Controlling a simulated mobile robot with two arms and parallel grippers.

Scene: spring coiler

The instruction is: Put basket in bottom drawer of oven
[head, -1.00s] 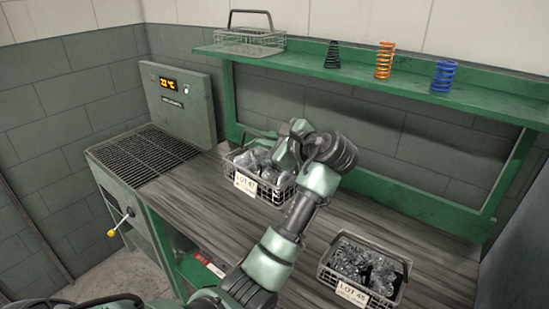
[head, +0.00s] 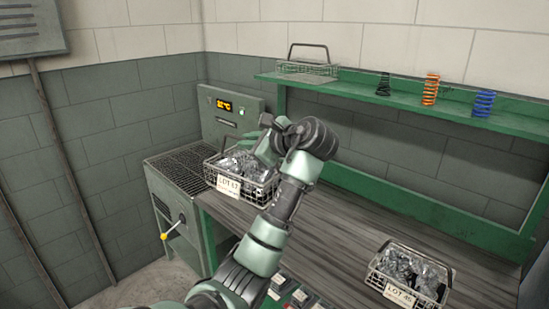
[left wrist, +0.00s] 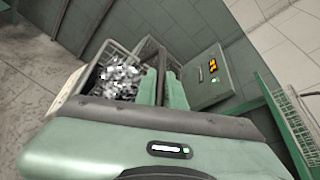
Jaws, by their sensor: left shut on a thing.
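The basket labelled LOT 47 (head: 228,186), a wire basket full of shiny grey parts, hangs from my left gripper (head: 266,142) at the bench's left end. The left gripper is shut on its handle, as the left wrist view also suggests, with the basket (left wrist: 78,86) beside the fingers. The green oven (head: 180,222) stands left of the bench, with a dark grate on top, a lit display panel behind and a yellow-knobbed lever on its front. I cannot make out an open bottom drawer. The basket overlaps the grate's right edge in the picture. My right gripper is out of view.
A second filled, labelled basket (head: 374,278) stands on the bench (head: 330,232) at the right. An empty wire basket (head: 306,68) and black, orange and blue springs (head: 430,90) stand on the green shelf (head: 350,88). The bench's middle is bare. Control buttons (head: 300,297) show below its front edge.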

